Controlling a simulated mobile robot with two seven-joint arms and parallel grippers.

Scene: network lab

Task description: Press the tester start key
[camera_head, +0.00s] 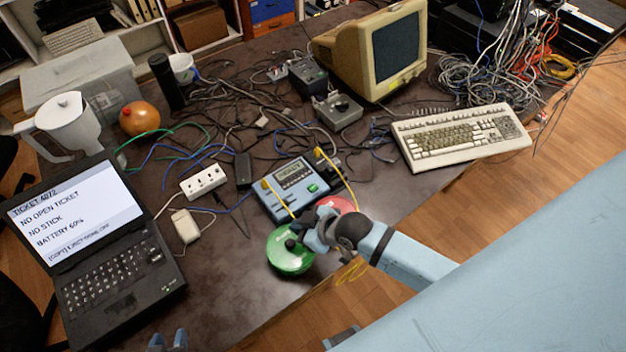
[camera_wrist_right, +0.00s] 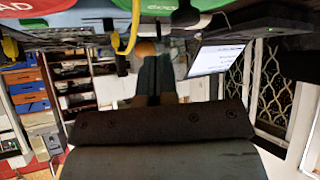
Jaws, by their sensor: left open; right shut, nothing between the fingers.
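The tester (camera_head: 291,188) is a blue box with a small grey display, lying on the dark desk. My right gripper (camera_head: 298,231) is shut and empty, in front of the tester and above a green round dish (camera_head: 290,262). Whether it touches the dish I cannot tell. Its dark fingers also show in the right wrist view (camera_wrist_right: 156,78). My left gripper (camera_head: 168,342) is open and partly cut off at the bottom edge.
A red dish (camera_head: 344,203) lies partly behind my right gripper. A laptop (camera_head: 90,235), a white power strip (camera_head: 203,181) and a keyboard (camera_head: 461,137) surround the tester. Loose cables cover the desk behind it. An old monitor (camera_head: 372,50) stands at the back.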

